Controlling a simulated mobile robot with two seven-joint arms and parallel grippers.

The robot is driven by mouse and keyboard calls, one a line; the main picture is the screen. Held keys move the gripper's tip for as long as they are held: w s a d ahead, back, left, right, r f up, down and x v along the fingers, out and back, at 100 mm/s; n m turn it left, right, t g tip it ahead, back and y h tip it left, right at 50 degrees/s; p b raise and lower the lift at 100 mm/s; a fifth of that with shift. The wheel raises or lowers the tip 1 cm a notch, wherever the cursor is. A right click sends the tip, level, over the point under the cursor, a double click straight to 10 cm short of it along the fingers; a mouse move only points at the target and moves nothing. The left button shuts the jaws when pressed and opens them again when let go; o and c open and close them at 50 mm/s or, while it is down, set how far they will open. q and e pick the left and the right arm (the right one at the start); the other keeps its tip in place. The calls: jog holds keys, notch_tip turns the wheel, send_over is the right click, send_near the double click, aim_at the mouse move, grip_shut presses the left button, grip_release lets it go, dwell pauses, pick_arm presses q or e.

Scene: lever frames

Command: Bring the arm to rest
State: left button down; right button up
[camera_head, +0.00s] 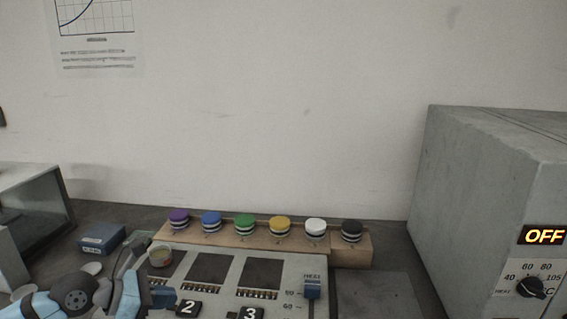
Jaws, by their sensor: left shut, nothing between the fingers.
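My left arm comes in at the bottom left, with light blue and dark grey parts. Its left gripper (136,256) points up and away, over the left end of the grey control panel (290,266). It is shut and holds nothing. My right gripper is not in view.
A wooden rack (346,251) with several coloured round caps stands behind the panel. Black tiles numbered 2 (188,307) and 3 (251,313) sit in front. A blue box (102,238) is at left. A large grey oven (480,190) reading OFF blocks the right.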

pick_arm(q)
jog(key=s+d+f+n+t+h, duration=0.1)
jog(key=s+d+n+t+h, duration=0.1)
jog(key=s+d+n+h, duration=0.45)
jog(key=s+f+m+t+y, duration=0.1)
jog(key=s+f+m+y, duration=0.6)
jog(key=f+m, duration=0.7)
jog(key=s+f+m+t+y, duration=0.1)
jog(key=s+f+m+y, duration=0.6)
jog(key=m, duration=1.3)
notch_tip(320, 180, up, 16)
jog(key=s+p, duration=0.2)
jog(key=p, duration=2)
jog(key=shift+a+f, duration=0.2)
jog(key=shift+a, duration=0.15)
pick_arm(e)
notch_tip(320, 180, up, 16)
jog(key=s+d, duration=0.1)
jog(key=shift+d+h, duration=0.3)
pick_arm(q)
jog(key=shift+h, duration=0.25)
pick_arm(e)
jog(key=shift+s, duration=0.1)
